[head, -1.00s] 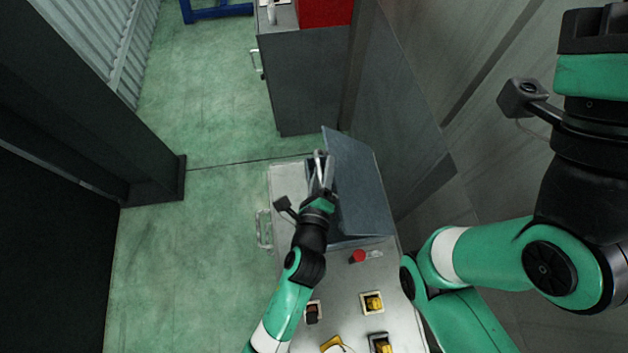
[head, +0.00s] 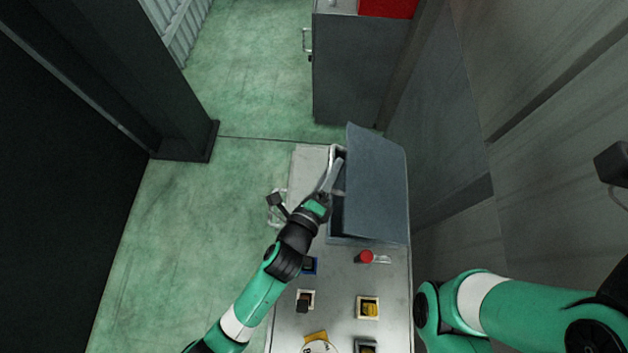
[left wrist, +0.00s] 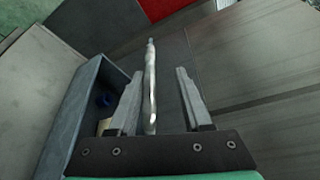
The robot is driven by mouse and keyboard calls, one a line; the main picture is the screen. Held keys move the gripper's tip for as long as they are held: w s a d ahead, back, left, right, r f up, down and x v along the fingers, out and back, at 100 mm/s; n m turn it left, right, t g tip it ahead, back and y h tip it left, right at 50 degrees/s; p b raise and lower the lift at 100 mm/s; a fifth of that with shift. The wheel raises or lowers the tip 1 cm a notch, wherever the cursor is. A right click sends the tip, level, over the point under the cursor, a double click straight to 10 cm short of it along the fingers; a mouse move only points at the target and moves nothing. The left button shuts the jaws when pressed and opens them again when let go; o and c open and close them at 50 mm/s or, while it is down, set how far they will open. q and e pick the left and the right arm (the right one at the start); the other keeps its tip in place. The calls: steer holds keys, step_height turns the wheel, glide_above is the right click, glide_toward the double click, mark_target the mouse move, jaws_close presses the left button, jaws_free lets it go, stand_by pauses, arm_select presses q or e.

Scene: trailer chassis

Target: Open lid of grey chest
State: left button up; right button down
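The grey chest (head: 334,240) stands on the worktop, with its flat grey lid (head: 375,185) raised and tilted to the right. A dark strip of the chest's inside shows at the left of the lid. My left gripper (head: 337,181) is at the chest's open left side, beside the lid's left edge. In the left wrist view my left gripper (left wrist: 157,100) is open, with a narrow pale bar (left wrist: 150,85) between the fingers; I cannot tell whether it touches either. My right gripper is out of view.
The worktop (head: 340,275) carries a red button (head: 366,257), a yellow switch (head: 369,308) and a dark switch (head: 304,300) near the chest. A dark grey cabinet (head: 360,70) stands beyond. A wall rises on the right; green floor (head: 200,230) is clear on the left.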

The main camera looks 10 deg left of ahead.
arm_select(q)
steer(key=p+v, duration=0.2)
steer(key=v, duration=0.9)
steer(key=shift+s+a, duration=0.2)
steer(key=shift+s, duration=0.1)
stand_by(0.8)
